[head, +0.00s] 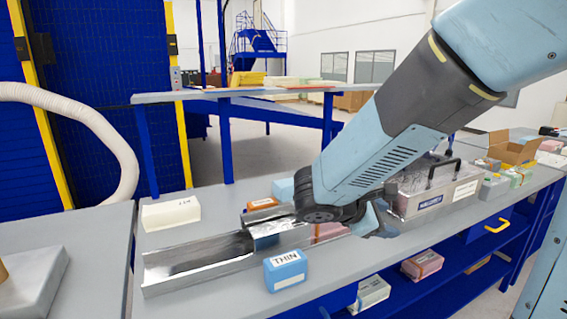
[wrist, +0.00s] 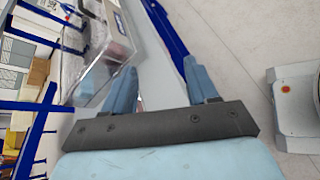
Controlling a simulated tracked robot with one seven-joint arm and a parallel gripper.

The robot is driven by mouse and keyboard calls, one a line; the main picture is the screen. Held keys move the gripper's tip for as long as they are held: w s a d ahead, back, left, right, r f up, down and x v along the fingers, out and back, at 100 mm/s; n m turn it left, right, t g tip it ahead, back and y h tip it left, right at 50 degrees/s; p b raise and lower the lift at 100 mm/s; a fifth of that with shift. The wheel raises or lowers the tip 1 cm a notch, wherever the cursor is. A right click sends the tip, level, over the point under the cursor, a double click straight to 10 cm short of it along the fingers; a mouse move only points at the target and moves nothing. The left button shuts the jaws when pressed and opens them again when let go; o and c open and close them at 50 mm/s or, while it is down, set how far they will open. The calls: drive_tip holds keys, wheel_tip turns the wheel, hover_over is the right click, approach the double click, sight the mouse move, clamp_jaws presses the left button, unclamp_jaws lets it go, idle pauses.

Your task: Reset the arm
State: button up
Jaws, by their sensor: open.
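My arm reaches in from the upper right of the head view and bends down over the workbench (head: 350,262). My gripper (head: 376,222) is partly hidden behind my own wrist there, above the bench and left of the metal box. In the wrist view my gripper (wrist: 160,80) shows two light blue fingers spread apart. Nothing is visible between them except the grey bench edge and blue frame beyond.
A metal box (head: 440,193) with a black handle stands right of my gripper. A metal trough (head: 200,262), a blue block labelled THIN (head: 286,271), a pink block (head: 330,232) and a cream block (head: 171,214) lie to the left. A lower shelf holds more blocks.

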drive_tip(key=s+d+r+m+g+y, duration=0.25)
drive_tip(key=s+d+m+y, duration=0.2)
drive_tip(key=s+m, duration=0.35)
drive_tip(key=s+a+r+m+t+y, duration=0.2)
drive_tip(key=s+a+r+m+y, duration=0.1)
drive_tip(key=m, duration=0.5)
wheel_tip(320, 180, up, 2)
drive_tip(key=s+y, duration=0.1)
drive_tip(key=y, duration=0.2)
drive_tip(key=shift+r+t, duration=0.15)
drive_tip(key=shift+t, duration=0.2)
